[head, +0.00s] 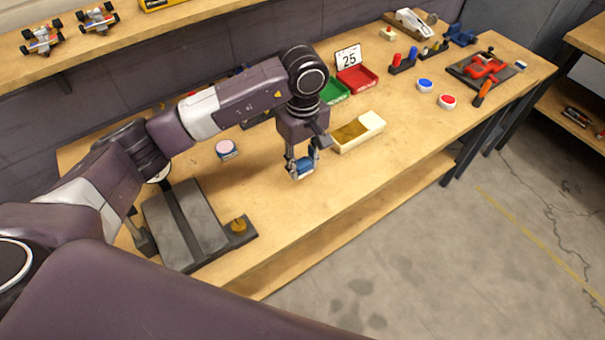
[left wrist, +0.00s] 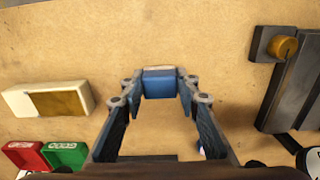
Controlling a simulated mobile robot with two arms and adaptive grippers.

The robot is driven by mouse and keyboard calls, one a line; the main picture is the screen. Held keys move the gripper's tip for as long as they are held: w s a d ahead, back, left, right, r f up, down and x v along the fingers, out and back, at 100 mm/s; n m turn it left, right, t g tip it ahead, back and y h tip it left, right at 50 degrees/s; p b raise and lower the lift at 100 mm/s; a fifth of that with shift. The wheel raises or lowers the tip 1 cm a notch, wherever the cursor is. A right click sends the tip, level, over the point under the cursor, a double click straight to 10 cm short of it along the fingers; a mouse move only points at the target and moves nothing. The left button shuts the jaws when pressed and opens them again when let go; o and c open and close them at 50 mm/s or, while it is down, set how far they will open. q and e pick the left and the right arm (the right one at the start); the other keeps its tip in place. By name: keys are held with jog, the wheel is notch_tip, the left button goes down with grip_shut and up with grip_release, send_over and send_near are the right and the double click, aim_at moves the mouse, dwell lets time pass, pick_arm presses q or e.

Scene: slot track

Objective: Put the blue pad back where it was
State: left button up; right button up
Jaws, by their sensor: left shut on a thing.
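My left gripper (head: 302,163) points down over the middle of the workbench and is shut on the blue pad (head: 303,173). In the left wrist view the blue pad (left wrist: 158,84) sits between the two fingertips (left wrist: 160,86), its blue side towards the camera and a pale strip along its far edge. Whether the pad touches the bench top or hangs just above it I cannot tell. Another small pad, pink on top with a blue side (head: 227,149), lies on the bench to the left. My right gripper is not in view.
A cream box with a brown inside (head: 373,123) is right of the gripper. A grey metal fixture with a brass knob (head: 185,225) is at left. Green (head: 335,92) and red (head: 357,79) trays stand behind. Blue (head: 425,85) and red round buttons are farther right. The bench's front middle is clear.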

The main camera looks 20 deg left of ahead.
aim_at(303, 186)
pick_arm(q)
jog(key=shift+f, duration=1.1)
notch_tip(303, 186, down, 3)
jog(key=shift+f+p, duration=0.2)
jog(key=shift+p, duration=0.35)
jog(key=shift+f, duration=0.15)
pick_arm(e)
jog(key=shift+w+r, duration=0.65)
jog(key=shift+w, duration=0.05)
pick_arm(q)
jog(key=shift+f+b, duration=0.2)
jog(key=shift+b, duration=0.15)
jog(key=o, duration=1)
jog(key=shift+r, duration=0.1)
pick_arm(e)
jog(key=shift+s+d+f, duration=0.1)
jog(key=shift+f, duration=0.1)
